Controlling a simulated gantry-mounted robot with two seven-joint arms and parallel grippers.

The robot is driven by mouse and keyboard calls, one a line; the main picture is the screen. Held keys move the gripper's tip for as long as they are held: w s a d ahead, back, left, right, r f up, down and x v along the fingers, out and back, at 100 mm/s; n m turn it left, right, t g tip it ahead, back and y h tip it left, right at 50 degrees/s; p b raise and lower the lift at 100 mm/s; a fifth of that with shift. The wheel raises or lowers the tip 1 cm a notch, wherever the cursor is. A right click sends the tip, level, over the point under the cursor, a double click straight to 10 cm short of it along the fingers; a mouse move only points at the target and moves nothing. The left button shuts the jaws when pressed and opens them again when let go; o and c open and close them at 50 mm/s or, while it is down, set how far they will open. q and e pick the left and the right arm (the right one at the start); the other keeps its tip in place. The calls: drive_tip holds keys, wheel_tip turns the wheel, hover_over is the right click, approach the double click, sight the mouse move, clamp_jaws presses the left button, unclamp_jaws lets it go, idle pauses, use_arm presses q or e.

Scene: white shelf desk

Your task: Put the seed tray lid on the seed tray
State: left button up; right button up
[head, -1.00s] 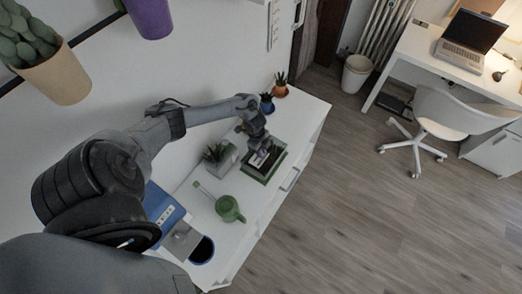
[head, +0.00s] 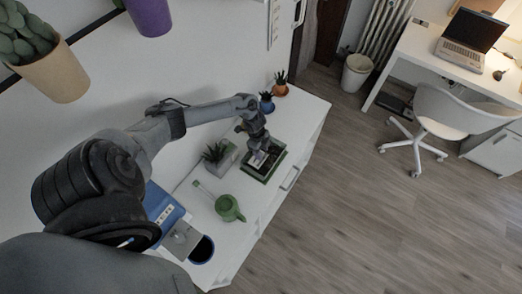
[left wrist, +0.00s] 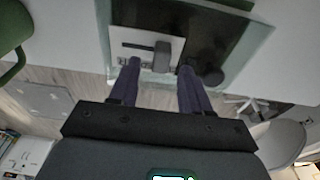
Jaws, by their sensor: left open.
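The green-edged seed tray (head: 277,166) with a dark inside stands on the white desk in the head view, near the far end. My left gripper (head: 258,160) is over the tray. In the left wrist view its two dark fingers (left wrist: 160,80) are apart, one on each side of the handle. My right gripper is not in view.
A potted plant (head: 215,154) in a grey block stands left of the tray, and a green watering can (head: 229,208) is nearer. Small blue (head: 267,106) and orange (head: 280,90) pots stand behind. The desk's right edge is close to the tray.

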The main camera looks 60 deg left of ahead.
use_arm(q)
drive_tip(key=shift+r, duration=0.1)
wheel_tip(320, 180, up, 10)
drive_tip(key=a, duration=0.1)
drive_tip(key=shift+s+a+r, duration=0.2)
drive_tip(key=shift+s+r, duration=0.05)
drive_tip(key=shift+s, duration=0.15)
drive_tip(key=shift+d+p, duration=0.1)
drive_tip(key=shift+p, duration=0.2)
drive_tip(key=d+r+t+p, duration=0.3)
drive_tip(key=d+t+p, duration=0.2)
drive_tip(key=d, duration=2)
drive_tip(key=s+d+r+n+g+y+p, duration=0.1)
drive_tip(key=s+d+r+n+g+p, duration=0.1)
drive_tip(key=s+r+n, duration=0.8)
drive_tip(key=d+p+v, duration=0.1)
drive_tip(key=v, duration=0.4)
drive_tip(key=shift+r+p, duration=0.2)
drive_tip(key=shift+p, duration=0.15)
